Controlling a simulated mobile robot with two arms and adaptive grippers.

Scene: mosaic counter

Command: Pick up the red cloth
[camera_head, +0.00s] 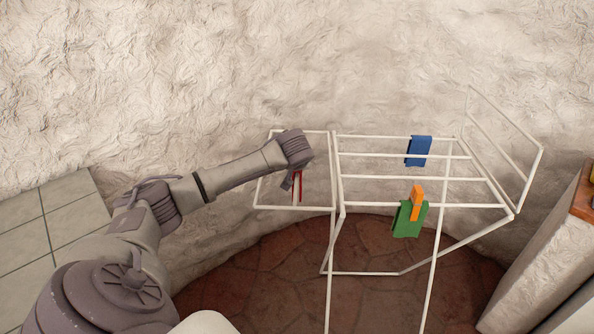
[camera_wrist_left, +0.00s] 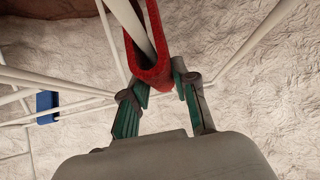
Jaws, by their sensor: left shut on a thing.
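The red cloth (camera_head: 299,188) shows as a narrow red strip at the left wing of the white drying rack (camera_head: 337,168), largely hidden by my left arm. In the left wrist view the red cloth (camera_wrist_left: 153,77) is folded in a U around a white rod. My left gripper (camera_wrist_left: 165,90) has its fingers on both sides of the fold and is shut on the cloth. In the head view the left gripper (camera_head: 292,181) is small and partly hidden by its wrist. My right gripper is not in view.
A blue cloth (camera_head: 418,151) hangs at the back of the rack. A green cloth (camera_head: 407,222) and a small orange piece (camera_head: 417,202) hang on its front rod. A rough pale wall (camera_head: 250,60) stands close behind. A counter (camera_head: 540,245) is at the right.

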